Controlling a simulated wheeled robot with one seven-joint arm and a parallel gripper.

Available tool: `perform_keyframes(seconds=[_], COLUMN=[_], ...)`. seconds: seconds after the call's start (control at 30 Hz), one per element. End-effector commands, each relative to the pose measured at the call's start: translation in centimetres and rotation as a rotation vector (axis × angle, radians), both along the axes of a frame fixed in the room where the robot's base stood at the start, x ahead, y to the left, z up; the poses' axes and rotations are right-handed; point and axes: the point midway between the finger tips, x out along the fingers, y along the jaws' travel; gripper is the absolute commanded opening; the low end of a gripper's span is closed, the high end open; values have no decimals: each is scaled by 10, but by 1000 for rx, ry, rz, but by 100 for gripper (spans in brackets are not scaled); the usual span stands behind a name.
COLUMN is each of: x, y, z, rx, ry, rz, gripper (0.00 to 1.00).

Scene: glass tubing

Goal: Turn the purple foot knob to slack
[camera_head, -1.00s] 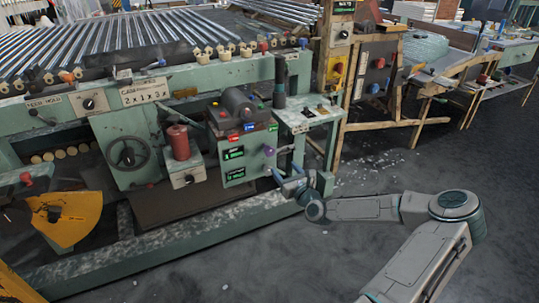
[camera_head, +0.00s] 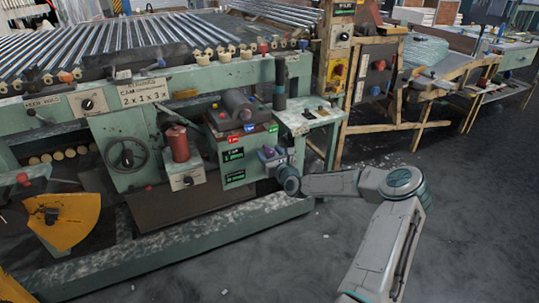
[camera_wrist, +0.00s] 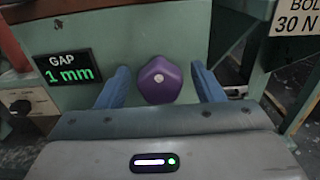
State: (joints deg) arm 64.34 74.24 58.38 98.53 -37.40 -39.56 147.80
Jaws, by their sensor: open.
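The purple foot knob (camera_wrist: 160,80) sticks out from a green machine panel in the wrist view. It has a lobed shape with a pale centre. In the head view the purple knob (camera_head: 269,152) shows small, partly hidden by my gripper. My gripper (camera_wrist: 160,88) is open, with one blue finger on the left of the knob and one on the right. Gaps show between each finger and the knob. Whether the fingers reach fully around the knob's depth, I cannot tell. In the head view my gripper (camera_head: 272,160) is at the machine's right panel.
A "GAP 1 mm" display (camera_wrist: 68,67) is left of the knob in the wrist view. A "BOL 30 N" sign (camera_wrist: 297,22) is at upper right. In the head view, a handwheel (camera_head: 127,155) and red cylinder (camera_head: 178,144) stand left. The floor at right is clear.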

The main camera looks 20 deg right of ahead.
Motion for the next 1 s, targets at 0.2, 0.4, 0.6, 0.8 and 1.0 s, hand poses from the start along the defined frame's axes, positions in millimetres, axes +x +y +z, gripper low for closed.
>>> perform_keyframes(seconds=[0.2, 0.4, 0.6, 0.8, 1.0], x=[0, 0, 0, 0, 0], y=[0, 0, 0, 0, 0], z=[0, 0, 0, -1, -1], rx=[0, -1, -30, -126, -291], ry=[0, 0, -1, -5, -12], rz=[0, 0, 0, 0, 0], gripper=[33, 17, 17, 17, 17])
